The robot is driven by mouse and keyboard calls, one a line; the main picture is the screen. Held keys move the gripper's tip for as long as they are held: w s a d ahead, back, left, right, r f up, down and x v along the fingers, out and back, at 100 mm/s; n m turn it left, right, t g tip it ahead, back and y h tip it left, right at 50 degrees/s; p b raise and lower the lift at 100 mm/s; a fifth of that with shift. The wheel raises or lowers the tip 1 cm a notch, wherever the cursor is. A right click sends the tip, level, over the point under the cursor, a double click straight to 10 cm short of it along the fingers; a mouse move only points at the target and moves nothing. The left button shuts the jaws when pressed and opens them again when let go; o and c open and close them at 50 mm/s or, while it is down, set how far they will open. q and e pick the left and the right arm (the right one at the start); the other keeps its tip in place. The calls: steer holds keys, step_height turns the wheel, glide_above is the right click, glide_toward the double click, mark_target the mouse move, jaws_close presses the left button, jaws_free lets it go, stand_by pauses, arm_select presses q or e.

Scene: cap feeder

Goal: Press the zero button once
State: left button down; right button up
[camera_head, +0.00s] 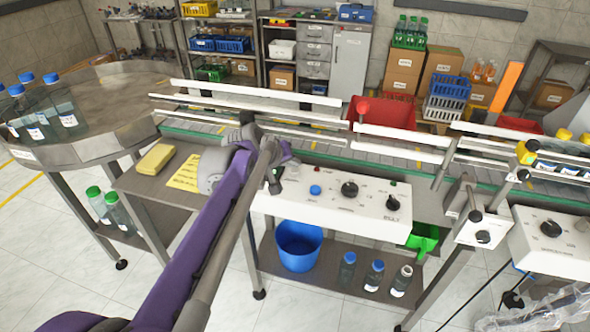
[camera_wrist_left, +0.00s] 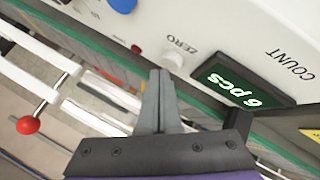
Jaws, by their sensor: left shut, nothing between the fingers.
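The zero button (camera_wrist_left: 173,61) is a small pale round button beside the printed word ZERO on a white control panel (camera_head: 330,213). In the left wrist view a small display (camera_wrist_left: 243,86) next to it reads "6 pcs". My left gripper (camera_wrist_left: 160,73) is shut and empty, its fingertips right by the zero button; whether they touch it I cannot tell. In the head view the left gripper (camera_head: 274,180) is over the panel's left end, and the arm hides the button and display there. My right gripper is not in view.
The panel also carries a blue button (camera_head: 315,190), a black knob (camera_head: 349,189) and a small red light (camera_wrist_left: 136,49). Conveyor rails (camera_head: 250,103) run behind it. A yellow block (camera_head: 155,159) lies on the shelf to the left. A blue bucket (camera_head: 298,246) stands below.

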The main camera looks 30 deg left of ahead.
mark_target(293, 172)
arm_select(q)
steer(key=shift+f, duration=0.45)
stand_by(0.6)
steer(key=shift+r, duration=0.1)
steer(key=shift+r+p, duration=0.65)
steer(key=shift+r, duration=0.1)
step_height(293, 172, up, 5)
steer(key=p, duration=0.4)
steer(key=shift+r, duration=0.1)
stand_by(0.4)
stand_by(0.4)
